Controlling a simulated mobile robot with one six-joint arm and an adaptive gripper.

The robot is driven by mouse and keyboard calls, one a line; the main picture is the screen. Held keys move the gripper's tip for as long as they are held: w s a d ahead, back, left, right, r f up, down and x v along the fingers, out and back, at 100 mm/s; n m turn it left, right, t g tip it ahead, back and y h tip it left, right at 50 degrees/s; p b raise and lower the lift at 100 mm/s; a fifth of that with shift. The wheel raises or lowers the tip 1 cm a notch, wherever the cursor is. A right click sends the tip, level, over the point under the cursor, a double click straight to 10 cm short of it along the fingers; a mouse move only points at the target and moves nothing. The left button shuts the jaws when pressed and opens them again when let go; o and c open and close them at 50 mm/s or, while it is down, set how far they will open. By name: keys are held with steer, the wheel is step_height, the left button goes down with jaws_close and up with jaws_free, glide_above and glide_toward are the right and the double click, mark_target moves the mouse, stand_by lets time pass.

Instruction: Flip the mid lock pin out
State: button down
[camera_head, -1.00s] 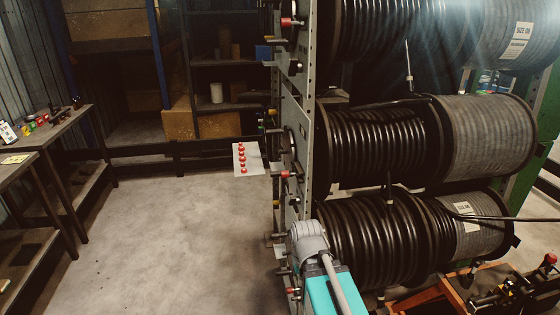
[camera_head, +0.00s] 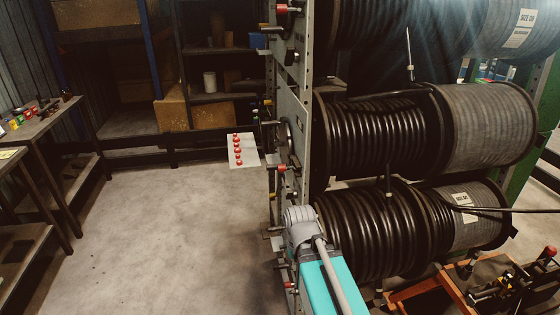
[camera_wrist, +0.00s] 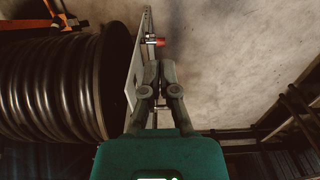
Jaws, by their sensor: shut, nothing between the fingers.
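A steel rack frame (camera_head: 299,120) holds black hose reels, one above another. A red-tipped lock pin (camera_head: 281,168) sticks out of the frame's left side near the middle reel (camera_head: 385,140). Another red-tipped pin (camera_head: 283,9) shows near the top reel. In the wrist view, my gripper (camera_wrist: 159,66) is shut and empty, with its fingers beside the frame plate (camera_wrist: 134,80). A red-tipped pin (camera_wrist: 157,41) lies just beyond the fingertips; I cannot tell which pin it is, or whether they touch. In the head view my fingers are hidden.
A white card with red dots (camera_head: 242,150) stands left of the frame. Workbenches (camera_head: 35,125) are at far left and shelves (camera_head: 210,70) at the back. The floor (camera_head: 165,225) left of the rack is clear. An orange frame (camera_head: 425,290) is at lower right.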

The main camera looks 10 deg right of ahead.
steer(key=w+r+t+p, duration=0.3)
steer(key=w+r+p, duration=2.4)
steer(key=w+r, duration=0.1)
steer(key=shift+w+d+r+t, duration=0.2)
steer(key=shift+w+d+t, duration=0.1)
steer(key=shift+w+t, duration=0.1)
steer(key=shift+f, duration=0.15)
step_height(320, 180, down, 9)
steer(key=b, duration=0.9)
steer(key=shift+s, duration=0.4)
steer(key=shift+s, duration=0.1)
